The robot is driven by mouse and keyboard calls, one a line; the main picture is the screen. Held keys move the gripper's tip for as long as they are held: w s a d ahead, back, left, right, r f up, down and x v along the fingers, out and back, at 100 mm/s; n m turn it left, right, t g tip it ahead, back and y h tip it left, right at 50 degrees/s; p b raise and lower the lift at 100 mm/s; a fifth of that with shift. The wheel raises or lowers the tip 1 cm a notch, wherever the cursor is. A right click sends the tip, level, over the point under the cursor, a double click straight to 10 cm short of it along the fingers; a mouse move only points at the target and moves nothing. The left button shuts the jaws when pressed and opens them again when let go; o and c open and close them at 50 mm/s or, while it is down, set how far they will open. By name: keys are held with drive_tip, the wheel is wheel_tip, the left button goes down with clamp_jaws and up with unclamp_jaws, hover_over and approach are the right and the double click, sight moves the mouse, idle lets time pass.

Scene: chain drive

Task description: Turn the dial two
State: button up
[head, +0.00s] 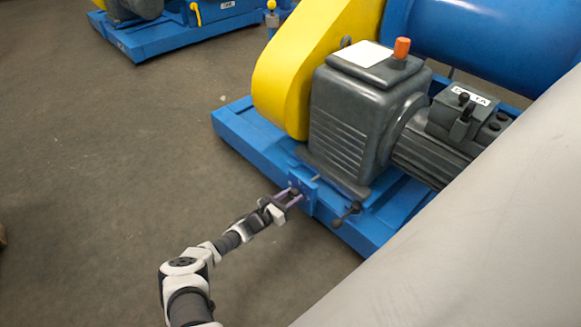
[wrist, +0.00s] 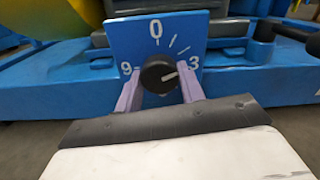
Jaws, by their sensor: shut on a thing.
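The dial (wrist: 157,72) is a round black knob on a blue square plate (wrist: 118,38) in the wrist view. The plate carries a white 9 at left, 0 at top and 3 at right, with tick marks between 0 and 3. A pale mark on the knob points right, roughly toward the 3. My gripper (wrist: 161,76) is shut on the dial, one purple finger on each side. In the head view my gripper (head: 292,199) reaches the plate (head: 306,189) on the blue base's front. The knob is hard to make out there.
A blue machine base (head: 240,127) carries a grey gearbox (head: 347,115), a yellow guard (head: 297,65) and a blue drum (head: 490,40). A dark-knobbed lever (head: 346,214) sticks out right of the plate. A large pale surface fills the lower right. The floor at left is clear.

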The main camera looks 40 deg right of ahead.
drive_tip(key=shift+n, duration=0.5)
drive_tip(key=o, duration=1)
drive_tip(key=shift+c, duration=0.2)
drive_tip(key=shift+a, duration=0.1)
drive_tip(key=shift+a+r, duration=0.1)
drive_tip(key=shift+a, duration=0.2)
drive_tip(key=s+a+p, duration=0.1)
drive_tip(key=a+p, duration=0.2)
drive_tip(key=a, duration=1)
drive_tip(key=shift+p, duration=0.3)
drive_tip(key=shift+d, duration=0.1)
